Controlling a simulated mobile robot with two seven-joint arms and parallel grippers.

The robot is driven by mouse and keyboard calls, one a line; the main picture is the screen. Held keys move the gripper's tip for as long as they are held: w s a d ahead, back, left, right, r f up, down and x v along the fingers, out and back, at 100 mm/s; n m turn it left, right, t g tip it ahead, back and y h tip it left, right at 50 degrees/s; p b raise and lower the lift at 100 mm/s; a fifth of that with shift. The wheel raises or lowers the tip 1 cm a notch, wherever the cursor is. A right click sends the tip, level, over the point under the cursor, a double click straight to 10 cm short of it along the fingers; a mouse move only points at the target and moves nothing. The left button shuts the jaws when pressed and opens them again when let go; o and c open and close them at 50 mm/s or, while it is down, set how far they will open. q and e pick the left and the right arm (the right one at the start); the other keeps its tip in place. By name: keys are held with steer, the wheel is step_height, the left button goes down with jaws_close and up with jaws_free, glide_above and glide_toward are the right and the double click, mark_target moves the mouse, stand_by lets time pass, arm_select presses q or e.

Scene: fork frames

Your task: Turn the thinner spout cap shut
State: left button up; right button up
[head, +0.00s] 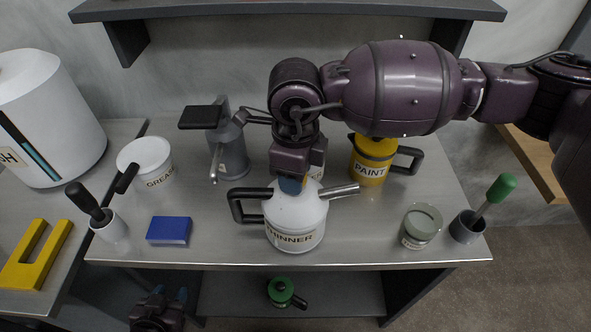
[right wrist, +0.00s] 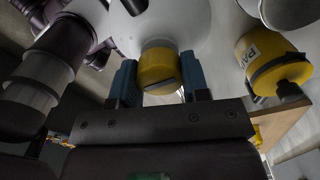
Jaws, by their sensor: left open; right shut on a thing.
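The white thinner can (head: 295,222) stands upright near the front of the metal bench, its dark handle to the left and its grey spout to the right. My right gripper (head: 291,184) points down onto the can's top and hides the cap in the head view. In the right wrist view, the yellow cap (right wrist: 159,68) sits between the blue fingertips of my right gripper (right wrist: 159,82), shut on it. A dark line shows on the cap's face. My left gripper (head: 168,294) is open and empty, low in front of the bench.
Behind the can are a yellow paint can (head: 370,168) and a grey pump can (head: 228,150). A grease tub (head: 146,160), a blue block (head: 169,230) and a brush pot (head: 112,228) stand left. A grey-lidded jar (head: 420,228) and another brush pot (head: 466,228) stand right.

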arm_select(q)
steer(key=shift+s+f, duration=0.1)
steer(key=shift+s, duration=0.15)
arm_select(e)
steer(key=o, duration=0.9)
steer(key=shift+o, duration=0.2)
steer(key=shift+r, duration=0.1)
steer(key=shift+r, duration=0.25)
step_height(320, 180, up, 9)
steer(key=shift+r, duration=0.55)
